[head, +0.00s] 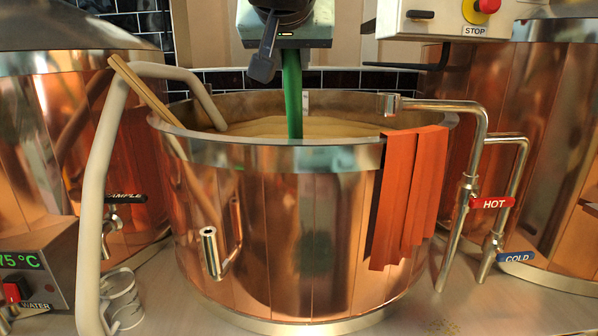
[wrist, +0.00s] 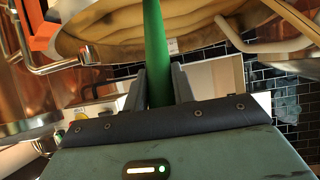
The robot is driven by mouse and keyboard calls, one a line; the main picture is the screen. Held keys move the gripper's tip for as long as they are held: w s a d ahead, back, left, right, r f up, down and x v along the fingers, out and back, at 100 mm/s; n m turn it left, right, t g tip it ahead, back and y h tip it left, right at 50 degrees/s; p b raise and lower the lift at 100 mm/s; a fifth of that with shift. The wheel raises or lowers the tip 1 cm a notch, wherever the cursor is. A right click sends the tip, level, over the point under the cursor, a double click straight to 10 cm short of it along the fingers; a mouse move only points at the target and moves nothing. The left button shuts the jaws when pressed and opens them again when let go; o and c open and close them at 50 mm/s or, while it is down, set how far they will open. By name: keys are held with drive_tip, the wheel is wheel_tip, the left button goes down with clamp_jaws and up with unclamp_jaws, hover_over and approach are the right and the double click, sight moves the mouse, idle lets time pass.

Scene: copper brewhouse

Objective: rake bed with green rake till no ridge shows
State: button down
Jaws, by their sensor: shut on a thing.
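My gripper (wrist: 160,90) is shut on the handle of the green rake (wrist: 157,45). In the head view the green rake (head: 292,95) hangs down from my gripper into the copper tun. The rake's head is hidden behind the tun's near rim. The tan bed (head: 255,127) shows as a thin strip inside the tun; it also shows in the wrist view (wrist: 105,30).
The tun's steel rim (head: 270,155) surrounds the bed. An orange cloth (head: 410,195) hangs over its right side. A wooden paddle (head: 145,90) and a beige hose (head: 105,150) lean at the left. A steel spout (head: 430,105) reaches over the right rim. A control box (head: 450,20) hangs above right.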

drive_tip(key=shift+w+d+r+p, duration=0.1)
drive_tip(key=shift+w+r+p, duration=0.6)
drive_tip(key=shift+r, duration=0.3)
drive_tip(key=shift+w+d+r+p, duration=0.1)
drive_tip(key=shift+w+r+p, duration=0.55)
drive_tip(key=shift+r, duration=0.4)
drive_tip(key=shift+w+d+r+p, duration=0.1)
drive_tip(key=shift+w+r+p, duration=0.6)
drive_tip(key=shift+r, duration=0.3)
drive_tip(key=shift+d, duration=0.1)
